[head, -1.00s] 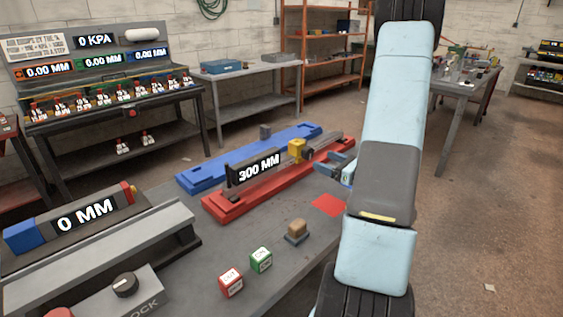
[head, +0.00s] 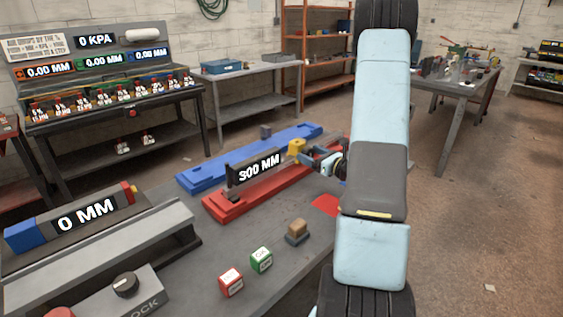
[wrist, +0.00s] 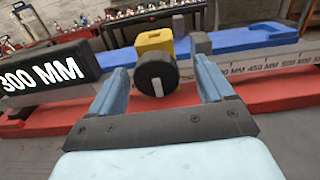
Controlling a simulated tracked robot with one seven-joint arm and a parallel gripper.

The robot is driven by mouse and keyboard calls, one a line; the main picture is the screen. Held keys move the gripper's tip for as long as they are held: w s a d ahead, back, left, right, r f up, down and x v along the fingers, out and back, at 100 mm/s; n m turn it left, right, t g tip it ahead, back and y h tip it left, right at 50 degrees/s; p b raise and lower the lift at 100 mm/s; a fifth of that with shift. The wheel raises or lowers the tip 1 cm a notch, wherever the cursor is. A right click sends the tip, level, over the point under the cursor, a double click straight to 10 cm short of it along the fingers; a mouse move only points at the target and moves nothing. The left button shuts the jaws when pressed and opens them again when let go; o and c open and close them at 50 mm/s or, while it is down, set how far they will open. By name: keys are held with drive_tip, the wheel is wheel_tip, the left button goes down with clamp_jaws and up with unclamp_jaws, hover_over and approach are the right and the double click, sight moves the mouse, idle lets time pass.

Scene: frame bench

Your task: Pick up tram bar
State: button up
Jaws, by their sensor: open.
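The bar that seems to be the tram bar (head: 247,187) lies along a red cradle (head: 225,211) on the bench. It carries a black display (head: 260,166) reading 300 MM and a yellow slider block (head: 296,146). In the wrist view, the yellow block (wrist: 154,40) has a round black knob (wrist: 157,75) facing me. My gripper (head: 322,157) is open and empty at the right part of the red cradle. In the wrist view, its fingers (wrist: 158,84) appear on either side of the knob; I cannot tell whether they touch it.
A blue cradle (head: 215,171) lies behind the red one. A small brown-topped block (head: 297,230), a green cube (head: 261,260) and a red-and-white cube (head: 231,282) stand in front. A red patch (head: 325,205) marks the bench.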

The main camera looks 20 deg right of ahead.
sight(301, 150)
drive_tip(key=x, duration=0.4)
drive_tip(key=shift+w+a, duration=0.2)
drive_tip(key=shift+w, duration=0.05)
clamp_jaws()
idle(0.5)
